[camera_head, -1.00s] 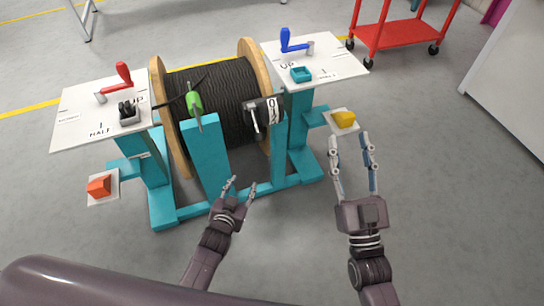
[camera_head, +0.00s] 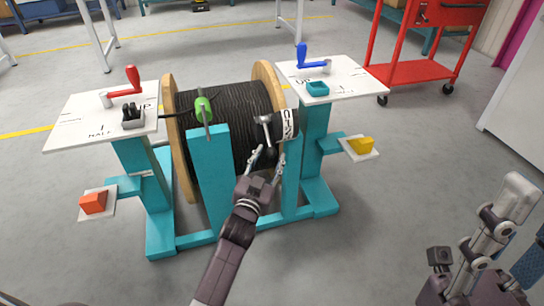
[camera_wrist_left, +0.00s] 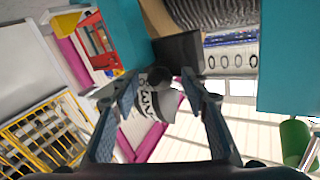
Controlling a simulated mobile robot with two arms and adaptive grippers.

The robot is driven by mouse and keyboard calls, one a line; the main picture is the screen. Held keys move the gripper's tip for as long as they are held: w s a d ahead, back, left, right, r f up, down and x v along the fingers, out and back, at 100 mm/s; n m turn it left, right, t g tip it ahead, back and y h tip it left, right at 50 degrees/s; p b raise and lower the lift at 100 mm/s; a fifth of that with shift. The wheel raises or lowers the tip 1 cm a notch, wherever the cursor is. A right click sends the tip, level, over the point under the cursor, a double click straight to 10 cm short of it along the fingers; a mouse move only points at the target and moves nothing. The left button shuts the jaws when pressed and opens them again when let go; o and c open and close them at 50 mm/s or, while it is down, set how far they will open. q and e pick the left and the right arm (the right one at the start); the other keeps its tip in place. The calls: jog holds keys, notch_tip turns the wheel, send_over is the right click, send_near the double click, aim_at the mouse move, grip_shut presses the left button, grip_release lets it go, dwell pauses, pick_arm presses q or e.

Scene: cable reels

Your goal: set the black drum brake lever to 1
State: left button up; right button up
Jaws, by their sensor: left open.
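The black drum brake is a dark box on the cable drum's right side, with a white lettered label (camera_head: 287,124). Its lever has a silver hub (camera_head: 264,119) and an arm running down to a dark knob (camera_head: 270,152). My left gripper (camera_head: 267,160) is open just below the lever, fingers pointing up at the knob. In the left wrist view the black knob (camera_wrist_left: 158,75) shows between the open fingertips (camera_wrist_left: 158,88), with the label (camera_wrist_left: 157,104) behind it. Contact cannot be told. My right gripper (camera_head: 492,235) is at the lower right, its fingers unclear.
The wooden-flanged drum (camera_head: 182,165) of black cable sits in a teal stand (camera_head: 210,170). White panels carry a red crank (camera_head: 125,85) and a blue crank (camera_head: 305,58). Small shelves hold an orange block (camera_head: 93,203) and a yellow block (camera_head: 360,144). A red cart (camera_head: 420,75) stands behind.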

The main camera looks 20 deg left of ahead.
pick_arm(q)
jog(key=shift+w+b, duration=0.3)
jog(key=shift+w, duration=1)
jog(key=shift+c, duration=0.6)
grip_shut()
